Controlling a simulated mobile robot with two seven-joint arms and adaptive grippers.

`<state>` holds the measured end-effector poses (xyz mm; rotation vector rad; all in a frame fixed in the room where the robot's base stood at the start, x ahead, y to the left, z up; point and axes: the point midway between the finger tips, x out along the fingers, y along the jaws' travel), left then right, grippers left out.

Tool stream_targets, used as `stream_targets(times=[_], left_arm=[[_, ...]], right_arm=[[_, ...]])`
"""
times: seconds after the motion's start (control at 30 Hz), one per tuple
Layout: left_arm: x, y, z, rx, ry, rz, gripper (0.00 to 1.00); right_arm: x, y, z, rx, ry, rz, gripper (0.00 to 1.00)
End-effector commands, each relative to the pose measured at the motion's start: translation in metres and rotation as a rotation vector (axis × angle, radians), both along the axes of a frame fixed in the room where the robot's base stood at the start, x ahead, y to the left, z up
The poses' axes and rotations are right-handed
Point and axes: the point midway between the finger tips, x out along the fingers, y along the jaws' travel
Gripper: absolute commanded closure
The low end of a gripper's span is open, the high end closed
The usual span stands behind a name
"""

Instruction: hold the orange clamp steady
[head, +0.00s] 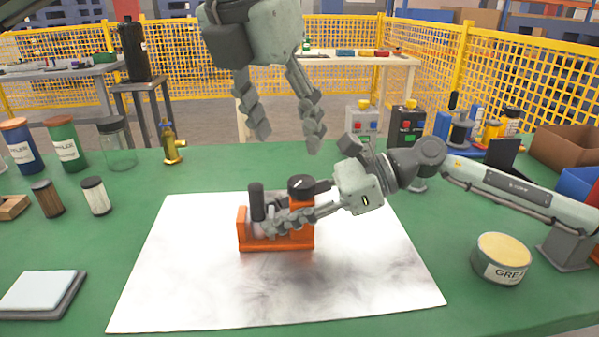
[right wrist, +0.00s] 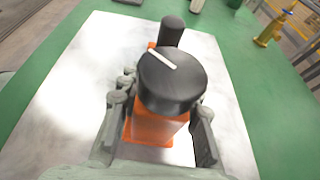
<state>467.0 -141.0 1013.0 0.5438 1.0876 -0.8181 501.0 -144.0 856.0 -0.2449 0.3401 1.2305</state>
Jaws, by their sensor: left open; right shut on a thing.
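The orange clamp (head: 276,244) sits upright on the white sheet (head: 170,300) in the middle of the green table. It has a black knob (head: 300,187) with a white line and a black upright handle (head: 257,202). In the right wrist view the clamp (right wrist: 155,135) stands between my right fingers, with its knob (right wrist: 172,80) facing the camera. My right gripper (head: 280,222) comes in from the right and is shut on the clamp; its fingers hide part of the body. My left gripper (head: 287,140) is open and empty, above and behind the clamp.
Bottles and jars, with a glass jar (head: 116,145), stand at the left. A grey pad (head: 40,294) lies front left. A round tin (head: 501,259) stands at the right near cardboard boxes (head: 566,148). A brass fitting (head: 172,146) stands behind. The white sheet around the clamp is clear.

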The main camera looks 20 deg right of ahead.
Motion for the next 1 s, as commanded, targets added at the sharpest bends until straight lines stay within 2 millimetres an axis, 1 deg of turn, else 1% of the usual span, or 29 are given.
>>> stream_targets(times=[0.03, 0.2, 0.3, 0.43, 0.6, 0.87, 1.0], left_arm=[[0.002, -0.003, -0.012, 0.003, 0.004, 0.001, 0.44], [0.010, -0.014, -0.044, 0.001, 0.005, 0.001, 0.44], [0.013, -0.020, -0.060, 0.002, 0.004, 0.001, 0.44], [0.018, -0.025, -0.074, 0.001, 0.003, 0.002, 0.44], [0.021, -0.028, -0.083, 0.000, 0.002, 0.004, 0.44], [0.021, -0.028, -0.084, 0.000, 0.002, 0.004, 0.44], [0.021, -0.028, -0.084, 0.000, 0.002, 0.004, 0.60]], right_arm=[[-0.001, 0.000, -0.001, -0.001, 0.003, 0.002, 1.00], [-0.001, 0.000, -0.001, -0.001, 0.003, 0.002, 1.00], [-0.001, 0.000, -0.001, -0.001, 0.003, 0.001, 1.00], [-0.001, 0.000, -0.001, -0.001, 0.003, 0.001, 1.00], [-0.001, 0.000, -0.001, -0.001, 0.003, 0.001, 1.00], [0.000, 0.000, -0.001, -0.001, 0.002, 0.001, 1.00], [0.000, 0.000, -0.001, -0.001, 0.002, 0.001, 1.00]])
